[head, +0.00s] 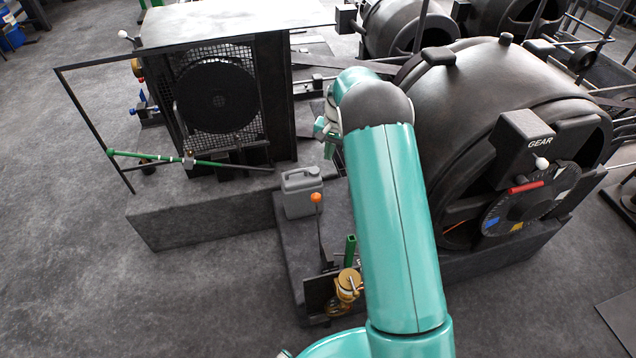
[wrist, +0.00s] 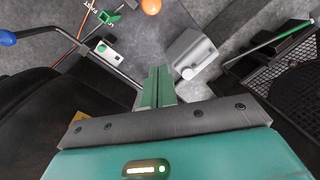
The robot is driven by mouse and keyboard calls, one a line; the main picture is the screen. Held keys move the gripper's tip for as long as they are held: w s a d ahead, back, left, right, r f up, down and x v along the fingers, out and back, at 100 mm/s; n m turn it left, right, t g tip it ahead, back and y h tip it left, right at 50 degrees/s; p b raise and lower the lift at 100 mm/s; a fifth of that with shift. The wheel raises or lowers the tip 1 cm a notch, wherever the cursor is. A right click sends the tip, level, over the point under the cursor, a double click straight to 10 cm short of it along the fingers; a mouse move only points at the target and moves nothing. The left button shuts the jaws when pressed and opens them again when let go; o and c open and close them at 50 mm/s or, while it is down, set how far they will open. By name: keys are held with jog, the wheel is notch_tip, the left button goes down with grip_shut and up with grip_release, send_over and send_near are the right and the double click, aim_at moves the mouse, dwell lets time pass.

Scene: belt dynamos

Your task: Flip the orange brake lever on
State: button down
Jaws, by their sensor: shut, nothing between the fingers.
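The orange brake lever (head: 316,197) has a round orange knob on a thin dark rod, standing on the low platform in front of the grey canister. In the wrist view its orange knob (wrist: 151,6) shows at the top edge, cut off by the frame. My gripper (wrist: 159,70) is shut and empty, its green fingers together, apart from the knob in the picture. In the head view my gripper is mostly hidden behind my arm; only small teal parts show above and right of the lever.
A grey canister (head: 301,192) stands beside the lever; it also shows right of my fingers in the wrist view (wrist: 190,54). A green handle (head: 350,248) and brass part (head: 348,285) are near the lever's base. A large dark drum (head: 480,95) stands right. Floor at left is clear.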

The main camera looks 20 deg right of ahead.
jog(key=s+a+f, duration=0.3)
jog(key=f, duration=0.7)
jog(key=shift+a+f, duration=0.3)
jog(key=shift+f, duration=0.05)
jog(key=shift+s, duration=0.1)
